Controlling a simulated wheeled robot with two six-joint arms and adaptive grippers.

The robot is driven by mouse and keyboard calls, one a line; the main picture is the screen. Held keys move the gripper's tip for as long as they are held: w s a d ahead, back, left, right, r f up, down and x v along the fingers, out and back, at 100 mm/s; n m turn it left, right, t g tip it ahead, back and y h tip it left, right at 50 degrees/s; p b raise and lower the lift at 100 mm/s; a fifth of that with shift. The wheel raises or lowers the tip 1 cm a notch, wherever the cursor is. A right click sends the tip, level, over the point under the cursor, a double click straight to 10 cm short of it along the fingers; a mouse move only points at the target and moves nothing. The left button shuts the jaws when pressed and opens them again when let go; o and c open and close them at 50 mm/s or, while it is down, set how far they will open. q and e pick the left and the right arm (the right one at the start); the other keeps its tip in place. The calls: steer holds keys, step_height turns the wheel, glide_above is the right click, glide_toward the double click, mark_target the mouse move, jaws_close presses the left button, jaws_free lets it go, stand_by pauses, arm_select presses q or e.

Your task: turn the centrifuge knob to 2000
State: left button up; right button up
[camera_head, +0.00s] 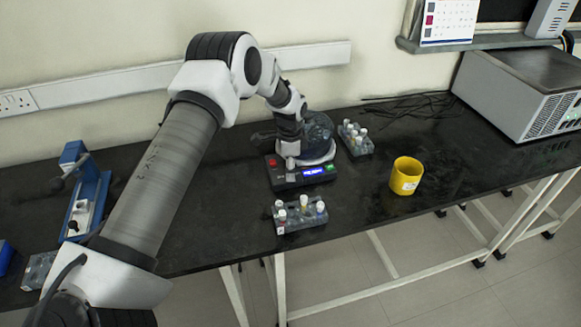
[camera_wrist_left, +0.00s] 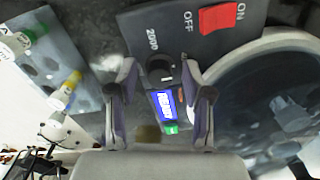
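The centrifuge (camera_head: 290,184) stands on the black bench with its round bowl behind my left gripper (camera_head: 290,158). In the left wrist view, the black knob (camera_wrist_left: 159,70) is on its dark panel, with the printed label "2000" (camera_wrist_left: 152,39) beside it. My left gripper (camera_wrist_left: 158,72) is open, with one finger on each side of the knob and gaps showing; I cannot tell how far above the panel the tips are. The lit blue display (camera_wrist_left: 166,104) and a green button (camera_wrist_left: 171,128) show between the fingers. The red ON/OFF switch (camera_wrist_left: 221,17) is nearby. My right gripper is not visible.
One tube rack (camera_head: 300,218) with capped tubes stands in front of the centrifuge, another (camera_head: 356,140) behind right. A yellow mug (camera_head: 406,176) is to the right. A blue device (camera_head: 84,190) stands left, a large grey instrument (camera_head: 525,90) far right. Bench around the mug is clear.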

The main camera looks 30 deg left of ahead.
arm_select(q)
jaws_close()
steer(key=shift+n, duration=0.4)
steer(key=n+p, duration=0.1)
steer(key=n, duration=0.2)
steer(key=shift+n, duration=0.3)
steer(key=n, duration=0.4)
steer(key=shift+r+p, duration=0.1)
steer(key=shift+p, duration=0.3)
steer(key=n+p, duration=0.1)
steer(key=n, duration=0.8)
steer(key=shift+w+p, duration=0.15)
steer(key=shift+p, duration=0.2)
steer(key=shift+n, duration=0.3)
